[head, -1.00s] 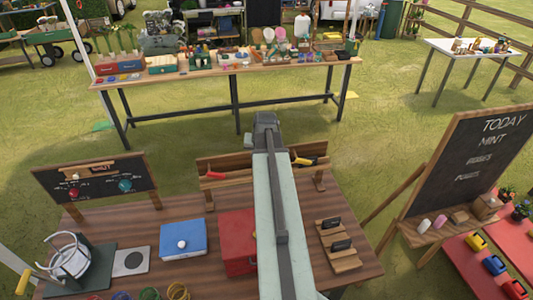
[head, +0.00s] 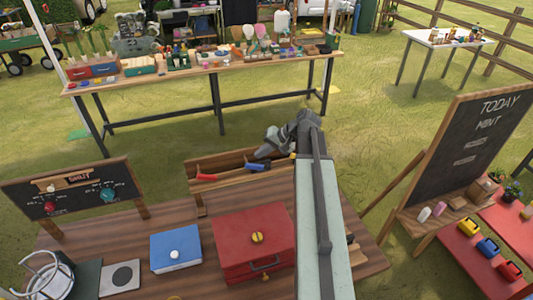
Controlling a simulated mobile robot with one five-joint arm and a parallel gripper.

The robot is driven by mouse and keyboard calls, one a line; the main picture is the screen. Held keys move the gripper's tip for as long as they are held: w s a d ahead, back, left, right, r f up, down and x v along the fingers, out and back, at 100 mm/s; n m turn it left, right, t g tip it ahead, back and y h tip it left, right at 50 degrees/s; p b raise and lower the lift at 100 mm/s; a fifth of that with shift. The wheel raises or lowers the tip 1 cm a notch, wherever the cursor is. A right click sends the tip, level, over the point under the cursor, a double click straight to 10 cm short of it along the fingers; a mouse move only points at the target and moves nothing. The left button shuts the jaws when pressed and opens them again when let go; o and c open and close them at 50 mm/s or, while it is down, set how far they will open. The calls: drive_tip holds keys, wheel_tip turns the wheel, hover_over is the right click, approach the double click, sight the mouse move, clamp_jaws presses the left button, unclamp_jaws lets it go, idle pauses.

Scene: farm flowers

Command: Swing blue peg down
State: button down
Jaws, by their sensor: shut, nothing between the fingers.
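The blue peg (head: 256,166) sticks out from the long wooden rack (head: 225,187) at the back of the brown table. Its angle looks close to level, like the red peg's (head: 206,177) to its left. My gripper (head: 262,152) is shut and empty, bent to the left at the end of my arm. In the picture its tips are just above and behind the blue peg. I cannot tell whether they touch it. My arm hides the right part of the rack.
A red toolbox (head: 254,245), a blue box (head: 176,248) and a small chalkboard (head: 75,192) stand on the brown table (head: 205,225). A large chalkboard (head: 470,150) stands to the right. A long goods table (head: 210,72) is behind, across open grass.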

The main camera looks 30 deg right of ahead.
drive_tip(key=shift+a+r+p, duration=0.2)
drive_tip(key=shift+r+p, duration=0.25)
drive_tip(key=shift+r, duration=0.2)
drive_tip(key=s+d+r+p, duration=0.3)
drive_tip(key=s+d, duration=0.3)
drive_tip(key=d, duration=0.3)
drive_tip(key=shift+s+d+r+p, duration=0.2)
drive_tip(key=shift+d+r+p, duration=0.1)
drive_tip(key=shift+r+p, duration=0.15)
